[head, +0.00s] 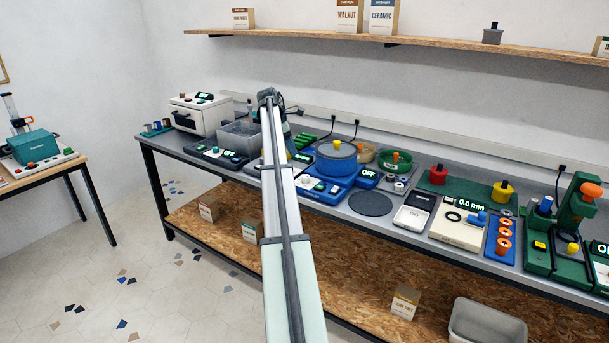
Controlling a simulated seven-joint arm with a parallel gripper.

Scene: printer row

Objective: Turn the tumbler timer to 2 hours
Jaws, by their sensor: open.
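A blue machine with a round lidded drum (336,158) and a yellow knob on top stands on the bench, just right of my arm; I take it to be the tumbler. Its display (369,174) reads OFF. Small light controls (319,186) sit on its blue front panel, too small to read, and my arm borders them on the left. My gripper (288,124) is at the far end of my arm, left of the drum and apart from it as far as I can tell. It is open, mostly hidden behind the arm, with no object visible in it.
A dark round pad (370,204), a card device (413,217) and a 0.0 mm unit (458,226) lie right. A shelf (420,43) runs above.

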